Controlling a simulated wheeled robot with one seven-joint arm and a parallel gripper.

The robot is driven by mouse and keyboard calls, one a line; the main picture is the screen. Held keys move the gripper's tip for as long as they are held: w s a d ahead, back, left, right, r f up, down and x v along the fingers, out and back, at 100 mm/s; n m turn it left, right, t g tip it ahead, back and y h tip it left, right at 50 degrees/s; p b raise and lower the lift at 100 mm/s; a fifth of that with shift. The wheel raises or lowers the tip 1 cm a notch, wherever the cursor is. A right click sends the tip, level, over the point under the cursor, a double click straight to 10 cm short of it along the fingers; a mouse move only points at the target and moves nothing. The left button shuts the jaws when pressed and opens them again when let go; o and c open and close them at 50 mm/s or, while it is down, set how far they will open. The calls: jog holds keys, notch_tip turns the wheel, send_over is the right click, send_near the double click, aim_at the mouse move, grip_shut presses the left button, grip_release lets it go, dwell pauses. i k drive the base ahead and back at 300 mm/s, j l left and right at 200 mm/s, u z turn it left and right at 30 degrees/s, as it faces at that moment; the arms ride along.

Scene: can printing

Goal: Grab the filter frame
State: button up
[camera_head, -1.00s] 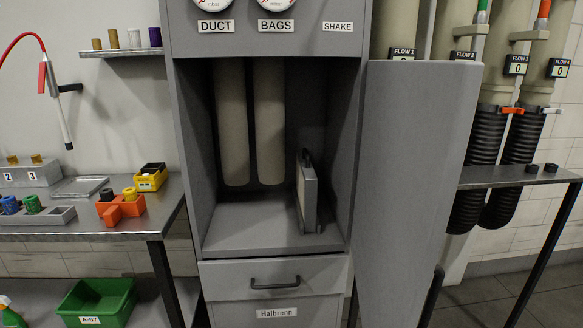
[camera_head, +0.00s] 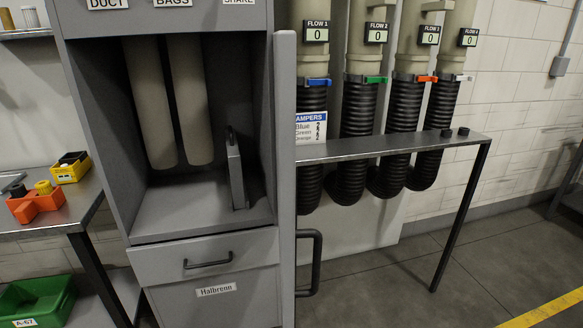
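The filter frame (camera_head: 237,172) is a thin grey panel with a dark handle on top. It stands upright on the floor of the open grey cabinet (camera_head: 144,239), near its right wall. It shows nearly edge-on, so its broad face is mostly hidden. Two beige filter bags (camera_head: 150,105) hang inside the cabinet to its left. The cabinet door (camera_head: 285,180) stands open and shows almost edge-on, with a dark handle (camera_head: 317,262) on its right side. My gripper is not in view.
A steel shelf (camera_head: 390,146) with black ribbed hoses (camera_head: 358,143) stands right of the cabinet. A workbench (camera_head: 70,215) with orange (camera_head: 37,205) and yellow (camera_head: 70,168) holders stands left. A drawer (camera_head: 205,256) lies below the opening. The floor (camera_head: 425,275) at lower right is clear.

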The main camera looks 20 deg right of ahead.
aim_at(233, 152)
jog(key=l+u, duration=0.1)
jog(key=l, duration=0.25)
jog(key=k+l+u, duration=0.15)
jog(key=l, duration=0.2)
jog(key=i+j+z, duration=0.2)
jog(key=i+j, duration=0.15)
jog(key=j, duration=0.3)
jog(key=i+j+z, duration=0.1)
jog(key=j, duration=0.2)
jog(key=i+j+z, duration=0.1)
jog(key=j, duration=0.25)
jog(key=i+j+z, duration=0.1)
jog(key=i+j, duration=0.15)
jog(key=k+j+z, duration=0.1)
jog(key=j+z, duration=0.15)
jog(key=j, duration=0.4)
